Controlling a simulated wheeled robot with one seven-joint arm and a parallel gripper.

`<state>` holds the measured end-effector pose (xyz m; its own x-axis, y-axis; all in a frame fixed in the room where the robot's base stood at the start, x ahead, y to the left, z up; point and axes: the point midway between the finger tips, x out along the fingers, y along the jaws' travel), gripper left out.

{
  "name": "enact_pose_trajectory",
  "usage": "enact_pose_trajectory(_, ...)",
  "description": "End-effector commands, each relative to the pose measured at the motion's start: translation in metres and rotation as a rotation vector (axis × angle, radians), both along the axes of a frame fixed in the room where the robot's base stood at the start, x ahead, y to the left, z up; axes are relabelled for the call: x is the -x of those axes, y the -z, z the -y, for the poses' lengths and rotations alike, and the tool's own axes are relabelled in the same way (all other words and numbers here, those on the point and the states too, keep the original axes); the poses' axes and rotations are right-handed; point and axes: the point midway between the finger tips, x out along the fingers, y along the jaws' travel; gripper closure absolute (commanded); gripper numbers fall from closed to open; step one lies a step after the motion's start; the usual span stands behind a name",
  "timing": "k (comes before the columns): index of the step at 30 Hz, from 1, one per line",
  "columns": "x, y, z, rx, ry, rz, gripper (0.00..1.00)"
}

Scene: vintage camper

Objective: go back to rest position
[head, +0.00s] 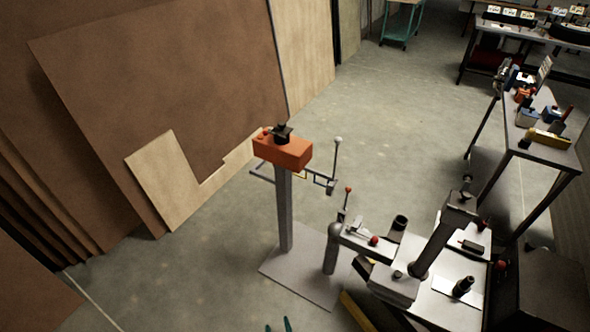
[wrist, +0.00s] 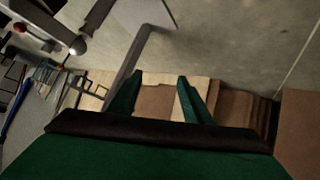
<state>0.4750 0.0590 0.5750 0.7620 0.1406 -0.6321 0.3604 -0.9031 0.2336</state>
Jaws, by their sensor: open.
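My gripper (head: 279,325) shows only as two dark green fingertips at the bottom edge of the head view. In the wrist view my gripper (wrist: 158,90) has its two green fingers apart, with nothing between them but the floor and boards beyond. It is open and empty, and touches nothing that I can see. The rest of my arm is out of the head view.
A machine with an orange box (head: 283,151) on a grey post stands ahead. A white-topped machine (head: 440,290) is at lower right. Brown boards (head: 165,80) lean at left. A workbench (head: 545,140) stands at right. The concrete floor (head: 400,115) between is clear.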

Motion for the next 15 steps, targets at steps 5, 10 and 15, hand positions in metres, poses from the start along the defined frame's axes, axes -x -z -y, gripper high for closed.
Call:
enact_pose_trajectory(5, 0.060, -0.029, 0.013, -0.049, 0.093, 0.064, 0.55)
enact_pose_trajectory(10, 0.109, -0.068, 0.026, -0.098, 0.167, 0.134, 0.55)
enact_pose_trajectory(15, 0.154, -0.117, 0.038, -0.148, 0.228, 0.206, 0.55)
